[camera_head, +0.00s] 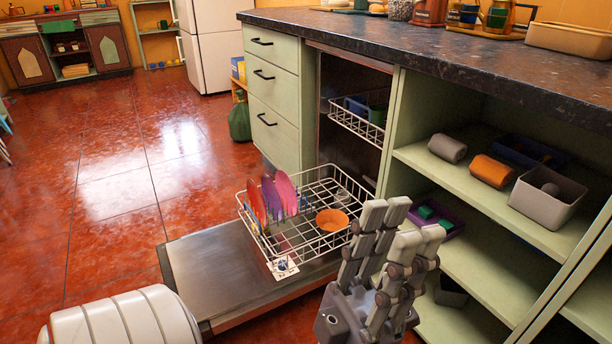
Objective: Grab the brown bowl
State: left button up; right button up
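An orange-brown bowl (332,220) sits in the right part of the white wire dishwasher rack (287,238), which is pulled out over the lowered door.
Red and purple plates (272,198) stand in the rack left of the bowl. The dishwasher door (225,275) lies open low over the red tiled floor. Green shelves (480,185) with canisters and boxes stand close on the right, under a dark countertop (450,55).

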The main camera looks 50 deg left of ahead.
aim_at(330, 221)
jog(key=i+l+u, duration=0.1)
jog(key=u, duration=1.6)
jog(key=i+l+u, duration=0.1)
jog(key=l, duration=0.75)
jog(key=i+l+u, duration=0.15)
jog(key=l, duration=0.3)
